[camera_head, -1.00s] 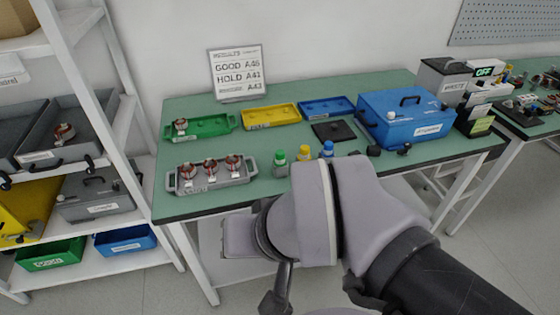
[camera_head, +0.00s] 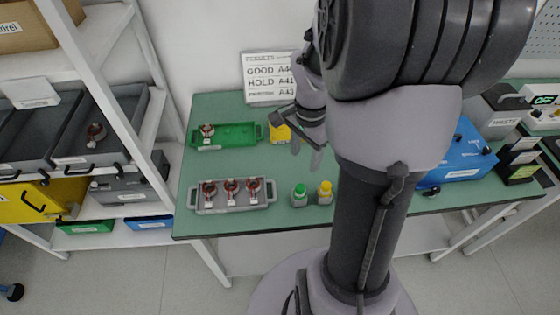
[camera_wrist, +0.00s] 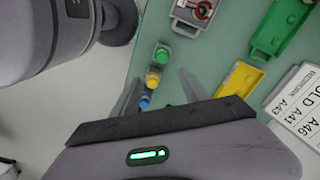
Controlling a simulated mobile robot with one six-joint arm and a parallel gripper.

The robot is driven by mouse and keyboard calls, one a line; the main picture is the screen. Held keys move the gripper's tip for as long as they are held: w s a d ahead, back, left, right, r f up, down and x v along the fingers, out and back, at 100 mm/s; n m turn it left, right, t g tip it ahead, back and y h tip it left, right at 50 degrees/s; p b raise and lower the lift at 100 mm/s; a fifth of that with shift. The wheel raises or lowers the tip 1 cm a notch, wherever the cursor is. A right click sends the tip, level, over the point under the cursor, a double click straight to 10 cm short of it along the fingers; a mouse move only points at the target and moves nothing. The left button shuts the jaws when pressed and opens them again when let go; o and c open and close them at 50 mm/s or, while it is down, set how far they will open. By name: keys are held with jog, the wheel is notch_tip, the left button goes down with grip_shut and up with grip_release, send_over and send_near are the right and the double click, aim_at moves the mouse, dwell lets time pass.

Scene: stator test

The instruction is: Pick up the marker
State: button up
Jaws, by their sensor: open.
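No pen-shaped marker can be made out. The small capped bottles may be what the task means: a green-capped bottle (camera_head: 300,196) and a yellow-capped bottle (camera_head: 324,192) stand near the table's front edge. My arm hides the blue-capped bottle in the head view. My gripper (camera_head: 306,158) is open and empty, pointing down above the table behind the bottles. It also shows in the wrist view (camera_wrist: 158,90).
A grey tray (camera_head: 240,206) with three copper-wound parts lies left of the bottles. Behind are a green tray (camera_head: 240,136), a partly hidden yellow tray (camera_head: 280,133) and a sign (camera_head: 262,75). A blue case (camera_head: 465,158) stands right. Shelves (camera_head: 115,130) stand left.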

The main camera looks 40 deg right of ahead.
jog(key=b, duration=0.4)
send_near(300, 187)
jog(key=f, duration=0.5)
jog(key=shift+s+f, duration=0.15)
jog(key=shift+s, duration=0.1)
jog(key=f, duration=0.1)
jog(key=f+b, duration=0.1)
jog(key=f, duration=0.1)
jog(key=f+b, duration=0.1)
jog(key=f, duration=0.1)
jog(key=shift+w+f, duration=0.2)
jog(key=shift+w, duration=0.1)
jog(key=shift+r, duration=0.15)
jog(key=shift+c, duration=0.9)
grip_shut()
